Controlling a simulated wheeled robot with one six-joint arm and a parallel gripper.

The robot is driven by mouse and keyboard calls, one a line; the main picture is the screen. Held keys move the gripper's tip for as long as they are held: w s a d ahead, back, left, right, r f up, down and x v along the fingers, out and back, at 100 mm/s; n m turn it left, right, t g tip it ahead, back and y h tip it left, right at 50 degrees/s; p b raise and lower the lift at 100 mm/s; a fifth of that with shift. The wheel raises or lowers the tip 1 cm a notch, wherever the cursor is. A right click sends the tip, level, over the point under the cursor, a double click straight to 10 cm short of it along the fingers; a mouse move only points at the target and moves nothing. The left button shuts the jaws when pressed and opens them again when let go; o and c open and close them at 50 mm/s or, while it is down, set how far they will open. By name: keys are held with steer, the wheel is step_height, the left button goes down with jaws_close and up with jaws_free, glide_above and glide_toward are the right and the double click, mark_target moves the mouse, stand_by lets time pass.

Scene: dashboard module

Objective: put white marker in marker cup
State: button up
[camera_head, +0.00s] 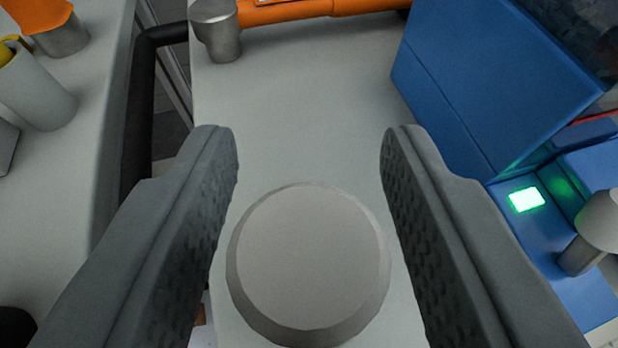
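My gripper (309,150) is open, with its two dark grey fingers spread wide. A round, pale grey-white piece with a bevelled rim (308,258) shows end-on between the fingers, with thin gaps to either side. I cannot tell whether it is the white marker, or how far below the fingertips it lies. A pale cylinder (40,90) stands at the left with something yellow at its top. It may be the marker cup, but its inside is not clear.
A blue housing (490,80) rises at the right, with a lit green button (526,199) and a grey knob (585,250) beside it. An orange bar (320,8) and a grey metal post (217,30) are at the top. A black tube (140,110) runs along the left. The pale panel (310,110) ahead is bare.

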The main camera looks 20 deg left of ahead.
steer(key=shift+s+r, duration=0.1)
steer(key=shift+r, duration=0.1)
steer(key=v, duration=1.1)
steer(key=shift+s, duration=0.4)
steer(key=shift+d+r, duration=0.1)
steer(key=shift+r, duration=0.05)
steer(key=s+r+m+t+h, duration=0.2)
steer(key=s+r+t+h, duration=0.15)
steer(key=s+r, duration=1.05)
steer(key=s+a+f, duration=0.1)
steer(key=s, duration=0.8)
steer(key=s+a+f+m, duration=0.1)
steer(key=s+f, duration=0.1)
steer(key=s, duration=0.8)
steer(key=shift+s+a+f+t, duration=0.2)
steer(key=shift+s+f+t, duration=0.15)
steer(key=shift+t, duration=0.1)
